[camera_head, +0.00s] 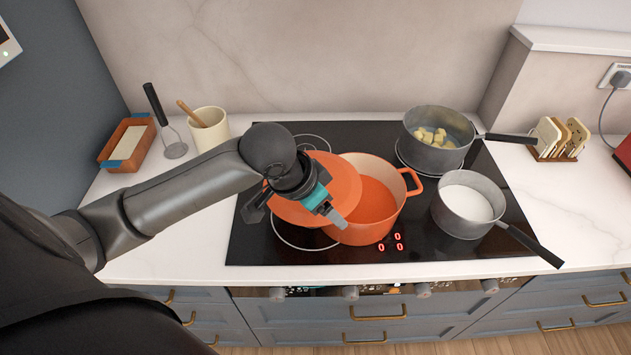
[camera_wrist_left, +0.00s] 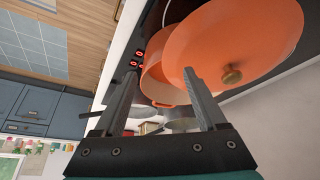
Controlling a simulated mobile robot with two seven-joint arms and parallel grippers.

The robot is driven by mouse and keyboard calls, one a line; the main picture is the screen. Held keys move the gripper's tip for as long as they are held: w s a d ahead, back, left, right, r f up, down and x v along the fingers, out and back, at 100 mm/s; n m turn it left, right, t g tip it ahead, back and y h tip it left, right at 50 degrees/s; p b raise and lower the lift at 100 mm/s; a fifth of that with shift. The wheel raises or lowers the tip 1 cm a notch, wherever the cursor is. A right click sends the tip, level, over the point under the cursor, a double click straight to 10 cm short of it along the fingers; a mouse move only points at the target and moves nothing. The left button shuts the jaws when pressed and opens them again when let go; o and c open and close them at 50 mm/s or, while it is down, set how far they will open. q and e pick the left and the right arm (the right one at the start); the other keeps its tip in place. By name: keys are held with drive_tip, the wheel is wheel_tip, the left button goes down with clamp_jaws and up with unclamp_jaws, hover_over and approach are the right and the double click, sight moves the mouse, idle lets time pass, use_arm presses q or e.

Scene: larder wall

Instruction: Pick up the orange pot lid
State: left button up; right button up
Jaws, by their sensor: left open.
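The orange pot lid (camera_head: 343,180) lies over the left part of the orange pot (camera_head: 381,205) and sticks out past its left side. In the left wrist view the lid (camera_wrist_left: 228,35) fills the upper right, its brass-coloured knob (camera_wrist_left: 232,75) facing the camera. My left gripper (camera_head: 334,213) is over the lid in the head view, and hides its middle and knob there. In the left wrist view my left gripper (camera_wrist_left: 160,72) is open with nothing between its fingers. The knob is outside the gap, beside the right finger. Whether that finger touches the lid is unclear.
A pan with pale yellow chunks (camera_head: 432,137) and a pan of white liquid (camera_head: 465,203) stand right on the black hob (camera_head: 300,255). Their handles point right. A utensil crock (camera_head: 209,130) and a terracotta tray (camera_head: 127,145) stand back left. The front-left counter looks clear.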

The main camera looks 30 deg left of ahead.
use_arm(q)
drive_tip(key=w+a+r+n+y, duration=0.1)
drive_tip(key=w+a+r+n, duration=0.15)
drive_tip(key=a+r, duration=0.8)
drive_tip(key=x, duration=0.5)
drive_tip(key=d+x, duration=0.1)
drive_tip(key=x, duration=0.2)
drive_tip(key=shift+w+d, duration=0.15)
drive_tip(key=shift+w, duration=0.05)
drive_tip(key=shift+a+x, duration=0.15)
drive_tip(key=shift+x, duration=1.2)
drive_tip(key=shift+a+x, duration=0.15)
drive_tip(key=shift+x, duration=1.2)
clamp_jaws()
